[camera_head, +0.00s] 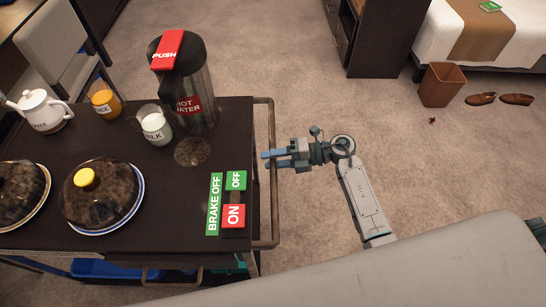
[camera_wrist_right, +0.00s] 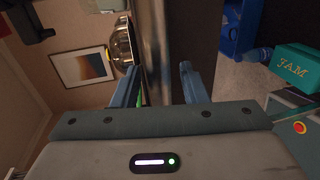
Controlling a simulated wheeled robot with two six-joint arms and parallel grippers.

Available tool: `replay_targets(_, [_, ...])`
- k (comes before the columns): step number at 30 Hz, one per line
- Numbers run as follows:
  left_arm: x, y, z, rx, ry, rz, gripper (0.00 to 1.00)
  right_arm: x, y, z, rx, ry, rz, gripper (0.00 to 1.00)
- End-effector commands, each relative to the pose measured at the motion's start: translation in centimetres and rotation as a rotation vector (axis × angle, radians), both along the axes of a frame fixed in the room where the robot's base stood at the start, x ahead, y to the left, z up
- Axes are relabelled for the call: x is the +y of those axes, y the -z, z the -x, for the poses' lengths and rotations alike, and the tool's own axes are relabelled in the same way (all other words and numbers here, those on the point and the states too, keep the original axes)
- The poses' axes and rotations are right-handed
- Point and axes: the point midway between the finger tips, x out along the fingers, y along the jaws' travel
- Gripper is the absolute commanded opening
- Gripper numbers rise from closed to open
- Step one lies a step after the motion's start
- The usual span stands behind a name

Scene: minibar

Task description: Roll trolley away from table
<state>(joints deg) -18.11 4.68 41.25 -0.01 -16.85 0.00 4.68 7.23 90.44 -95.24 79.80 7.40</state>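The dark trolley (camera_head: 110,240) stands at the left in the head view, with a brown rail handle (camera_head: 266,225) along its right side. My right gripper (camera_head: 266,160) is at the middle of this handle, its blue fingers crossing the rail and pointing at the trolley top. A green label (camera_head: 214,205) on the top reads BRAKE OFF, beside a green OFF and a red ON pad (camera_head: 234,216). My left gripper is out of view.
The trolley carries a hot-water flask (camera_head: 190,95), milk jug (camera_head: 153,125), juice (camera_head: 104,100), teapot (camera_head: 42,108) and domed plates (camera_head: 100,190). A chair (camera_head: 60,40) stands behind it. Carpet (camera_head: 300,75) is open to the right, with a bin (camera_head: 441,86) and slippers (camera_head: 481,99) farther off.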

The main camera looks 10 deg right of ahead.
Motion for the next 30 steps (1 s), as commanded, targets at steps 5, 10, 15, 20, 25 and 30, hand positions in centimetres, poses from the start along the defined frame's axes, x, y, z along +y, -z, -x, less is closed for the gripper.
replay_targets(5, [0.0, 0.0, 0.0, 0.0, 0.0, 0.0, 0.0, 0.1, 0.0, 0.0, 0.0, 0.0, 0.0, 0.4])
replay_targets(10, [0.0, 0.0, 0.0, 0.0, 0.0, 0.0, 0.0, 0.1, 0.0, 0.0, -0.001, 0.0, -0.001, 0.2])
replay_targets(15, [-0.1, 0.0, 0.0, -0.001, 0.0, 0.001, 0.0, 0.1, 0.0, 0.0, -0.001, 0.0, -0.001, 0.0])
replay_targets(20, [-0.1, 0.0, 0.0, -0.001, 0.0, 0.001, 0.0, 0.0, 0.0, 0.0, 0.0, 0.0, 0.0, 0.0])
replay_targets(25, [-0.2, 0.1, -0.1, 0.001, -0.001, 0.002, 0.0, -0.8, 0.1, 0.1, -0.001, 0.0, 0.001, 0.0])
replay_targets(30, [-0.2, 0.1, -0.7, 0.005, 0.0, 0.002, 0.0, -2.9, 0.2, 0.3, -0.001, 0.001, 0.005, 0.0])
